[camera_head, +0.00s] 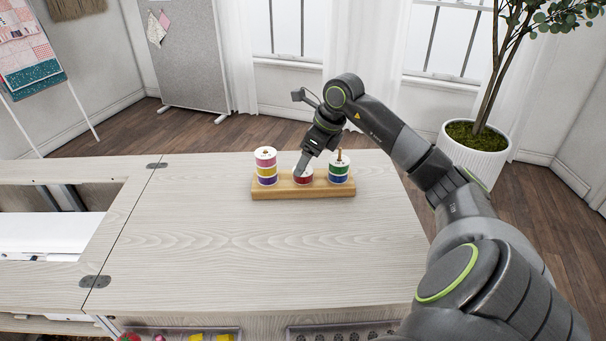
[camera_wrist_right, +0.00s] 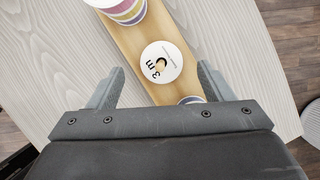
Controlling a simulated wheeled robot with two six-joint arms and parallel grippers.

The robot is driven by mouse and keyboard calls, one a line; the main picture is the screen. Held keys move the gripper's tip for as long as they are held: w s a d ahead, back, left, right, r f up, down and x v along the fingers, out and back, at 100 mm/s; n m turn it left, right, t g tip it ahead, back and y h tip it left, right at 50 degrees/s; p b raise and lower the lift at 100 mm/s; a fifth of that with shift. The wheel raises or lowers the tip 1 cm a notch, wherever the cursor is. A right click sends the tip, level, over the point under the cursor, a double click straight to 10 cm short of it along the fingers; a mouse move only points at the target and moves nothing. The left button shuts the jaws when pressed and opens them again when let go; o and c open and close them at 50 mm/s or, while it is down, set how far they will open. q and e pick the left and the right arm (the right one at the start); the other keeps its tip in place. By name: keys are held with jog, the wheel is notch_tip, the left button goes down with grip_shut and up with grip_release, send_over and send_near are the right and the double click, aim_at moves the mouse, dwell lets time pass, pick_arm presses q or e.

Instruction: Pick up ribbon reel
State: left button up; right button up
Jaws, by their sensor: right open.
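A wooden stand (camera_head: 263,194) on the cabinet top holds three groups of ribbon reels on pegs. The middle red reel (camera_head: 304,179) sits low on its peg; its white round top with "3 m" print faces up in the right wrist view (camera_wrist_right: 161,62). My right gripper (camera_head: 301,168) is over the middle reel, pointing down. In the right wrist view its fingers (camera_wrist_right: 160,82) are open, one on each side of the reel's near part, with gaps to it. The gripper hides part of the middle reel in the head view. My left gripper is in neither view.
A pink, yellow and purple stack (camera_head: 266,168) stands left of the middle reel, and a green and blue stack (camera_head: 339,172) stands right, both close by. The cabinet top (camera_head: 230,250) in front is clear. A potted plant (camera_head: 475,150) stands beyond the right edge.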

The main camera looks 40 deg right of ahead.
aim_at(307, 177)
jog(key=x, duration=0.4)
jog(key=shift+d+f, duration=0.1)
jog(key=shift+f, duration=0.05)
jog(key=c, duration=1)
